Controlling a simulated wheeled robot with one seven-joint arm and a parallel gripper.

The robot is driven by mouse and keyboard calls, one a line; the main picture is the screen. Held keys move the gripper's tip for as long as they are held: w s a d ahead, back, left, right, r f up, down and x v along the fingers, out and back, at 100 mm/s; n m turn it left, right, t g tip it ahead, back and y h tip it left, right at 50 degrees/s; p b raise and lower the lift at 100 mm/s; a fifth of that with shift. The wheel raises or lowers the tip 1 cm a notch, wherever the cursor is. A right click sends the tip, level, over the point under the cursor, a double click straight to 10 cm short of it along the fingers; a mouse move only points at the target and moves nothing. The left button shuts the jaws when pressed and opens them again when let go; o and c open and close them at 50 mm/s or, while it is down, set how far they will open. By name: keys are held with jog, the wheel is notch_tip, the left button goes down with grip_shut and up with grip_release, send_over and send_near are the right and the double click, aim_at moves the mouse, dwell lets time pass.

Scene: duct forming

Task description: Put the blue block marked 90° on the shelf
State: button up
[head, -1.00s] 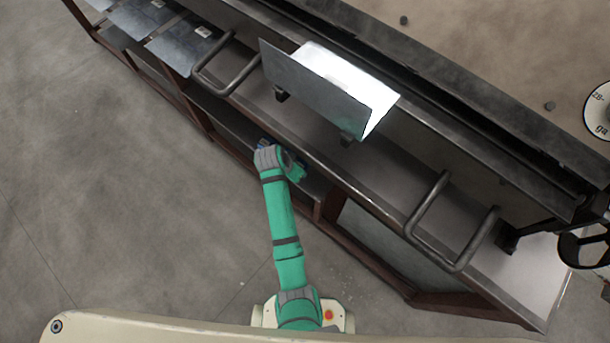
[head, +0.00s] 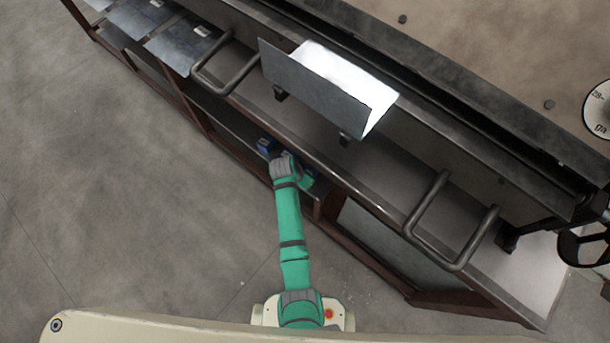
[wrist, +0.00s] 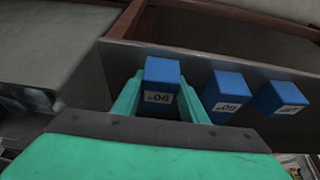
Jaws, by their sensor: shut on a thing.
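My gripper (wrist: 160,105) is shut on a blue block (wrist: 162,82), which sits between its green fingers in the wrist view. Its white label appears upside down and seems to read 90°. Two more blue blocks, a middle one (wrist: 226,92) and a right one (wrist: 279,98), stand to the right of the held block, and their labels are too small to read surely. In the head view my gripper (head: 287,166) is at the shelf (head: 232,124) under the bench top. A blue block (head: 265,146) shows left of it there, and the wrist partly hides the others.
A bent sheet-metal piece (head: 315,88) stands on the bench top above the shelf. Bench handles (head: 228,72) and (head: 452,225) jut out on both sides. Flat metal sheets (head: 183,47) lie at upper left. The floor (head: 120,200) at left is clear.

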jog(key=shift+f, duration=0.1)
jog(key=o, duration=1.3)
jog(key=v, duration=1.2)
jog(key=s+d+n+t+y, duration=0.35)
jog(key=s+n+t, duration=0.2)
jog(key=s, duration=1.05)
jog(key=s+d+r+n+t, duration=0.1)
jog(key=s+r+t, duration=0.2)
jog(key=s+r, duration=0.3)
jog(key=s+d+r+t, duration=0.1)
jog(key=s+r+t, duration=0.2)
jog(key=s+r, duration=0.4)
notch_tip(320, 180, up, 9)
jog(key=shift+s+f+n+h, duration=0.1)
jog(key=shift+s+n+h, duration=0.05)
jog(key=shift+n+h, duration=0.25)
